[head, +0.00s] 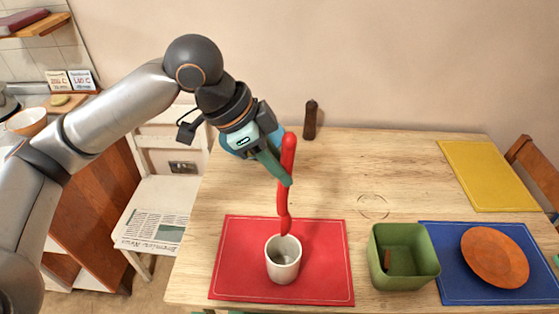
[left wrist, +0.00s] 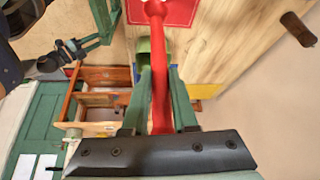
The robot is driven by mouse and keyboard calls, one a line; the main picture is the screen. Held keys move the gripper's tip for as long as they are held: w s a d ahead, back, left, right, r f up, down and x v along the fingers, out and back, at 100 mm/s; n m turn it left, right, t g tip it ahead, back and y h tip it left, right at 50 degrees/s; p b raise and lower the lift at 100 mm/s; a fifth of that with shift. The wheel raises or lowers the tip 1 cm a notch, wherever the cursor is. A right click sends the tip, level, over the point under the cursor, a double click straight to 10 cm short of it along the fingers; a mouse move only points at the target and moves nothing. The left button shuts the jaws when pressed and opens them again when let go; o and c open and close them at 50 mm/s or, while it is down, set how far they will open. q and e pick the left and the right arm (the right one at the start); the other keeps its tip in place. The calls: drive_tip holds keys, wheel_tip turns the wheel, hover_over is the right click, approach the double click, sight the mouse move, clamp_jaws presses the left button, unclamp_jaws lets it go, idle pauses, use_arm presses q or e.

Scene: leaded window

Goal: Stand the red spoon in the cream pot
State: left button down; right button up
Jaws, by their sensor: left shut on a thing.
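A long red spoon (head: 283,198) hangs nearly upright in my left gripper (head: 288,182), which is shut on it. In the left wrist view the spoon (left wrist: 158,80) runs between the two green fingers. The cream pot (head: 283,269) stands upright on the red mat (head: 327,266). The spoon's lower end is just above or behind the pot's back rim; I cannot tell whether it touches. The pot's inside looks empty. What seems to be my right gripper (left wrist: 72,48) shows small at the left of the left wrist view; its opening is unclear.
A green square container (head: 405,279) stands right of the red mat. A brown plate (head: 495,257) lies on a blue mat (head: 455,288). A yellow mat (head: 488,175) and a dark brown pepper mill (head: 310,120) are farther back. The table's middle is clear.

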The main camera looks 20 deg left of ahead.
sight(279, 215)
use_arm(q)
wheel_tip(279, 215, down, 2)
drive_tip(key=shift+f+b, duration=0.2)
drive_tip(key=shift+b, duration=0.25)
wheel_tip(279, 215, down, 4)
drive_tip(key=b, duration=0.4)
drive_tip(key=shift+r, duration=0.25)
drive_tip(key=shift+f+b, duration=1.3)
drive_tip(key=shift+f, duration=2.55)
drive_tip(key=c, duration=0.6)
unclamp_jaws()
drive_tip(key=shift+a, duration=0.1)
drive_tip(key=p+v, duration=0.1)
drive_tip(key=v, duration=1.1)
drive_tip(key=shift+s+r, duration=0.15)
drive_tip(key=shift+r, duration=0.05)
